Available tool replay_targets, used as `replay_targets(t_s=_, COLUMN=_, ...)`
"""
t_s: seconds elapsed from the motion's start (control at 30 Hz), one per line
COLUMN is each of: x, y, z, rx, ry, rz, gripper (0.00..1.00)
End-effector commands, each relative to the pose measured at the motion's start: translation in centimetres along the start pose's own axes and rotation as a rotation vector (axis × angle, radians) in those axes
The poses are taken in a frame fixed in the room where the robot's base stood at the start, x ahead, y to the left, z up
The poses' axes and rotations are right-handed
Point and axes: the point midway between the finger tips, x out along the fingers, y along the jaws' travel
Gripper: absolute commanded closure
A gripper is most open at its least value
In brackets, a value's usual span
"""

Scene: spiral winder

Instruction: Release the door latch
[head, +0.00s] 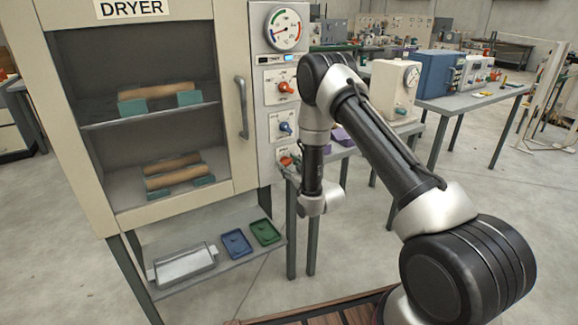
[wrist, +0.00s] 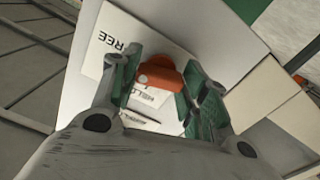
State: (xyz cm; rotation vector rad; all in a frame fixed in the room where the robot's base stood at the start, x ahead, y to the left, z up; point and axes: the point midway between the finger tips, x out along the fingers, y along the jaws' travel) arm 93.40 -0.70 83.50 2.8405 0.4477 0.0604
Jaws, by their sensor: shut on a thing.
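The door latch is an orange turn knob (wrist: 160,76) on a pale plate (wrist: 88,66) marked FREE and HELD, whose letters appear upside down in the wrist view. My gripper (wrist: 158,92) has its green-padded fingers on either side of the knob and is shut on it. The knob partly covers the HELD lettering. In the head view the latch plate is the lowest on the panel beside the dryer (head: 30,60), mostly hidden by my arm. The dryer door is closed, with a grey handle (head: 241,107) at its right.
Above the latch on the panel are a blue knob (head: 286,128), another orange knob (head: 287,87) and a dial gauge (head: 285,27). A shelf below holds a metal tray (head: 183,267), a blue tray (head: 235,243) and a green tray (head: 265,232). Tables stand behind my arm.

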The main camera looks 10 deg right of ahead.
Motion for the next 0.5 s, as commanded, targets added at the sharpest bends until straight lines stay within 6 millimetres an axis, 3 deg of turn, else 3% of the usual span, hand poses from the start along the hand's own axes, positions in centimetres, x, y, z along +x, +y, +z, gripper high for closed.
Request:
replay_targets(t_s=0.3, x=-0.01, y=-0.01, z=0.00, rx=0.241, ry=0.000, rz=0.000, gripper=0.79)
replay_targets(t_s=0.5, x=-0.01, y=-0.02, z=0.00, rx=0.287, ry=0.000, rz=0.000, gripper=0.79)
